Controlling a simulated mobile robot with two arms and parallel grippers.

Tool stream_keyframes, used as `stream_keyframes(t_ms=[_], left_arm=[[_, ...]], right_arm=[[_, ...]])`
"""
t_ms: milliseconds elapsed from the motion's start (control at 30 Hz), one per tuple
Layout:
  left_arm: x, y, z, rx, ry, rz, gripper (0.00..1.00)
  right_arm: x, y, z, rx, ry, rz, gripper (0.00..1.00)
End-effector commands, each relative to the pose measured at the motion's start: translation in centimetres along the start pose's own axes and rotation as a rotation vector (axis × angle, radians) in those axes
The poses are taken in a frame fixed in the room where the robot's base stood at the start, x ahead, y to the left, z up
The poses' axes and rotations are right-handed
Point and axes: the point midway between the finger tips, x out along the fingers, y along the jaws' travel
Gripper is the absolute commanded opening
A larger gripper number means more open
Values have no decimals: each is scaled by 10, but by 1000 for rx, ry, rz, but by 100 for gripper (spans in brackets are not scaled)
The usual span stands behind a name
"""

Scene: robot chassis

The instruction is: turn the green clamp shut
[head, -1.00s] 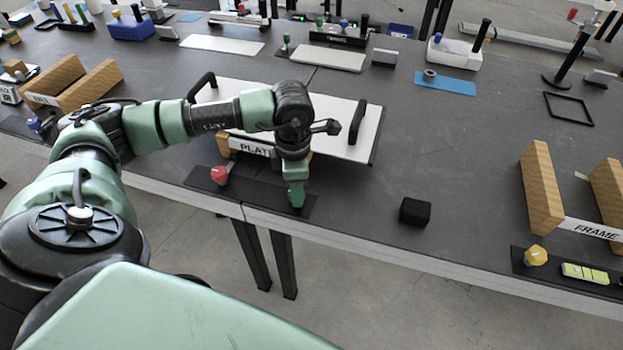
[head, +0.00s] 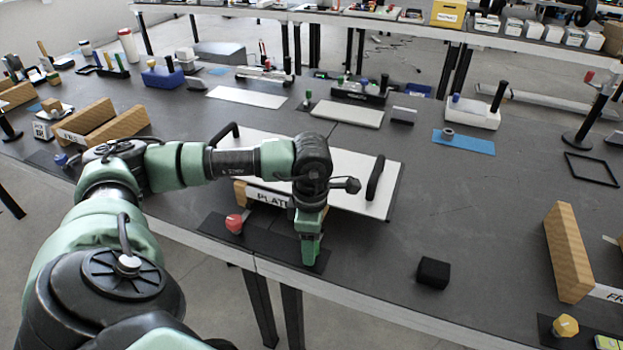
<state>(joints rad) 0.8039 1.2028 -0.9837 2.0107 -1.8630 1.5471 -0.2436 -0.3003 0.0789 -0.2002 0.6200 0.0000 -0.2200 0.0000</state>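My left arm comes in from the left and reaches over the plate station. Its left gripper (head: 309,250) points down at the right end of a black strip (head: 268,242) on the front edge of the table. The green clamp cannot be told apart from the green gripper here; it is hidden or blends in with the fingers. Whether the fingers are open or shut on something does not show. A red clamp knob (head: 234,223) stands at the left end of the same strip, apart from the gripper. My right gripper is not in view.
A white plate (head: 345,172) with black handles lies behind the gripper, under my forearm. A black cube (head: 433,273) sits to the right. A yellow knob (head: 565,326) and wooden blocks (head: 566,252) stand at the far right. The table between the plate and these blocks is mostly clear.

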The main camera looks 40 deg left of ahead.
Motion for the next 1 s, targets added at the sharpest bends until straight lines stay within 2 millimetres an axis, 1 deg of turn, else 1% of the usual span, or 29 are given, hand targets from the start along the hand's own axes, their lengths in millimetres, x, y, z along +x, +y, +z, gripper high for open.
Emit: stream_keyframes(t_ms=[267, 367, 467, 700, 833, 1000], left_arm=[[1, -1, 0, 0, 2, -2, 59], [-5, 0, 0, 0, 1, 0, 59], [-18, 0, 0, 0, -1, 1, 59], [-59, 1, 0, 0, -1, 2, 59], [-73, 0, 0, 0, -1, 1, 59], [-78, 0, 0, 1, 2, -2, 59]], right_arm=[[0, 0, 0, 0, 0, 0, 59], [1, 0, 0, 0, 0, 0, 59], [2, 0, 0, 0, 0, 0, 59], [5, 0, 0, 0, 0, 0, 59], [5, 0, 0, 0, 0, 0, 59], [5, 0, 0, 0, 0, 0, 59]])
